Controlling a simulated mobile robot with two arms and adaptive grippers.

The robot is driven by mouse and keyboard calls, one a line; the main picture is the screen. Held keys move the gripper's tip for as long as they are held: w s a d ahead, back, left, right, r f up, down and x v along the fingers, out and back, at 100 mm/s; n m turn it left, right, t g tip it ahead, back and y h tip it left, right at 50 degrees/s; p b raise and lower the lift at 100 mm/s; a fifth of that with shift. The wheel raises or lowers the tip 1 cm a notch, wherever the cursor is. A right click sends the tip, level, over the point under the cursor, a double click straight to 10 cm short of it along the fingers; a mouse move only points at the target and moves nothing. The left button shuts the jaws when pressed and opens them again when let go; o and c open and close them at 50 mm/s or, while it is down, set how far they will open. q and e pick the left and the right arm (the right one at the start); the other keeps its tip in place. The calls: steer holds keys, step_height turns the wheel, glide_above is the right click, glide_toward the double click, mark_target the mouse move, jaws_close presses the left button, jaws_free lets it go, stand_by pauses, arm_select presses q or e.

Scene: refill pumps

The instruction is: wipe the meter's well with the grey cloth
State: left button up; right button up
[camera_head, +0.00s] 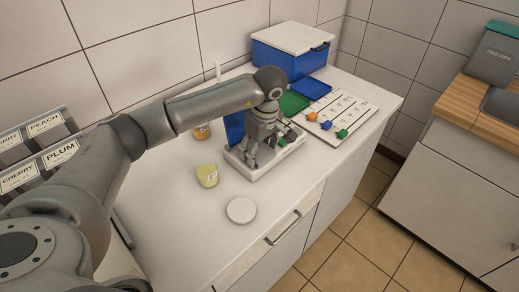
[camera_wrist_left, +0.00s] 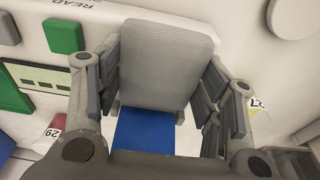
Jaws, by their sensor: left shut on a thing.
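The white meter (camera_head: 272,162) lies on the counter, under my left gripper in the head view. It also shows in the wrist view (camera_wrist_left: 85,14), with a green button, a pale green display and the word READ. My left gripper (camera_head: 255,162) points down over the meter's left part. In the wrist view its fingers (camera_wrist_left: 160,92) are shut on the grey cloth (camera_wrist_left: 167,62), a flat pad with rounded corners. The cloth and fingers hide the meter's well, so I cannot tell whether the cloth touches it. My right gripper is not in view.
A yellow cup (camera_head: 207,176) and a white disc (camera_head: 241,210) stand near the meter. An orange cup (camera_head: 202,131) and a blue panel (camera_head: 235,128) are behind. A marked board (camera_head: 345,108) and a blue box (camera_head: 283,62) are farther right.

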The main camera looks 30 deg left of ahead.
arm_select(q)
steer(key=shift+w+a, duration=0.1)
steer(key=shift+a, duration=0.2)
steer(key=shift+r+p, duration=2.15)
steer(key=shift+r, duration=1.9)
steer(key=shift+f, duration=0.1)
